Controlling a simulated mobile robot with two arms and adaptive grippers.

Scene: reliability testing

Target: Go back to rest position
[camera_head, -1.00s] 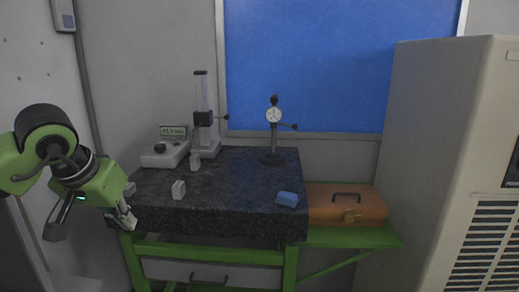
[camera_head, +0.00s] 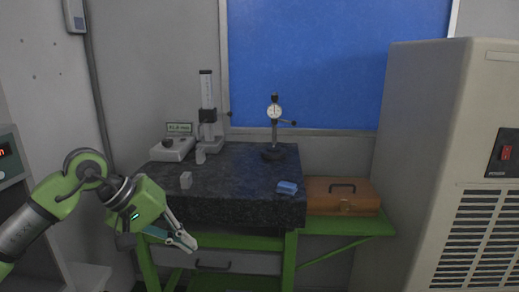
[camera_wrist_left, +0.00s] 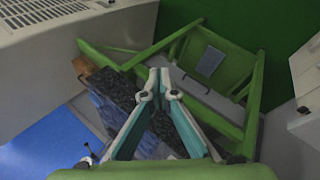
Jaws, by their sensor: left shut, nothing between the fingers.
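My left gripper (camera_head: 186,243) is in front of the left front corner of the dark stone table, below its top, in the head view. Its fingers are shut and empty. In the left wrist view the two fingers of the left gripper (camera_wrist_left: 159,72) meet at their tips, with the stone slab (camera_wrist_left: 112,84) and green frame behind them. My right gripper is not in view.
The stone slab (camera_head: 235,208) carries a gauge stand (camera_head: 274,130), a height gauge (camera_head: 208,115), a small grey block (camera_head: 186,180) and a blue object (camera_head: 287,187). A wooden case (camera_head: 342,197) sits on the green frame (camera_head: 290,262). A large beige cabinet (camera_head: 420,150) stands at right.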

